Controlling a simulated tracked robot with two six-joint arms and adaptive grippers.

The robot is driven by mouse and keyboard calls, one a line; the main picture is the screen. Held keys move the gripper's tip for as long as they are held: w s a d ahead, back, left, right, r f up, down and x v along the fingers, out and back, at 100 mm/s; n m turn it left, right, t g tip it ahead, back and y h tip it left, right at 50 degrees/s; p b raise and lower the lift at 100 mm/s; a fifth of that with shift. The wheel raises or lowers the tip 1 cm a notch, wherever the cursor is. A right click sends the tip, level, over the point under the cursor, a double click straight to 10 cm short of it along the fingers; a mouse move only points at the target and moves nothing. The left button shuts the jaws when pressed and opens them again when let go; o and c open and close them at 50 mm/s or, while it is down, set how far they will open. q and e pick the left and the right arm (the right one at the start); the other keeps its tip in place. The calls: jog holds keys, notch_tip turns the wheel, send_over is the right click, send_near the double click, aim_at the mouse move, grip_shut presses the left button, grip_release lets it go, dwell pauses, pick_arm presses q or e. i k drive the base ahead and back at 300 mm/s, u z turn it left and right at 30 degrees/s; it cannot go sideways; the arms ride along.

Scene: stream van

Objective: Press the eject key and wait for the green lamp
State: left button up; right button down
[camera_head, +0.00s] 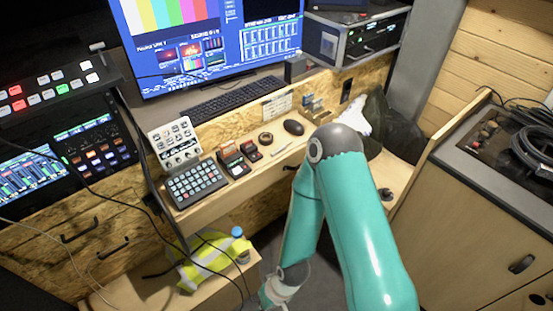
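I cannot make out which key is the eject key, and no lamp is clearly identifiable as the green lamp. Two small dark devices with reddish parts, a larger one (233,161) and a smaller one (251,151), sit on the wooden desk. Left of them are a grey keypad with pale keys (195,184) and a light panel with knobs (177,143). One arm of mine rises from the bottom right and bends down over the desk's front; its wrist is at the bottom edge. Neither gripper is in view.
A keyboard (232,100) lies below the large monitor (205,40). A mouse (293,127) is on the desk. A yellow vest (212,259) and a blue-capped bottle (240,245) are below. Cables hang at left.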

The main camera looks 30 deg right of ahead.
aim_at(237, 171)
jog(key=z, duration=0.6)
jog(key=k, duration=0.9)
jog(key=z, duration=0.1)
jog(key=i, duration=0.9)
jog(key=u, duration=0.1)
